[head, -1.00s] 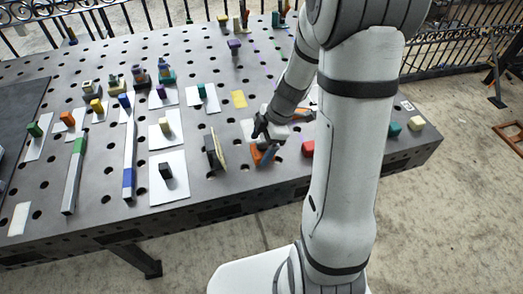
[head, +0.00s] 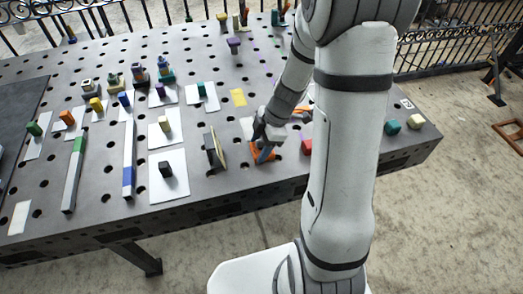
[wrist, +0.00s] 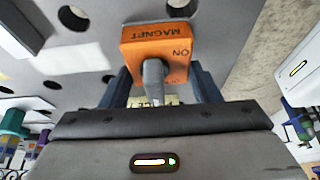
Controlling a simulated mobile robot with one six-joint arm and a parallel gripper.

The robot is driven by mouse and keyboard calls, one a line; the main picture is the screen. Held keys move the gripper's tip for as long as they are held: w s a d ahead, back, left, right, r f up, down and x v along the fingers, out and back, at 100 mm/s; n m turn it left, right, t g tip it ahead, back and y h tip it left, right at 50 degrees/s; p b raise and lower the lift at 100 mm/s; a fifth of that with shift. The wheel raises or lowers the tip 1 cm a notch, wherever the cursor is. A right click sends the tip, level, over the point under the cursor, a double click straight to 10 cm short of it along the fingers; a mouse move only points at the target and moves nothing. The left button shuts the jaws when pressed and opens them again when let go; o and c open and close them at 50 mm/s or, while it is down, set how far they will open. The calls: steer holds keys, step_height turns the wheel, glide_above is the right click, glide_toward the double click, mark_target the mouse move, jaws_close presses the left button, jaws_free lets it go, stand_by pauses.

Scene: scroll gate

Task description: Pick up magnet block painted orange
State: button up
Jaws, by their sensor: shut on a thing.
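The orange magnet block (wrist: 158,50) shows large in the wrist view, with "MAGNET" and "ON" lettered on its face and a grey lever (wrist: 153,80) on it. My gripper (wrist: 160,85) is shut on it, with one dark finger on either side. In the head view the orange block (head: 262,154) is near the table's front edge, partly hidden by my gripper (head: 263,143). I cannot tell whether the block is touching the table or lifted.
A dark upright plate (head: 211,150) with a tan side stands just left of the gripper. A red block (head: 306,144) is to the right, partly behind my arm. Teal (head: 392,127) and cream (head: 415,121) blocks stand at the table's right end. Several small coloured blocks fill the left.

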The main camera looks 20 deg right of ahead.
steer(key=c, duration=0.5)
steer(key=shift+c, duration=0.3)
steer(key=shift+w+r, duration=0.1)
steer(key=shift+r, duration=0.1)
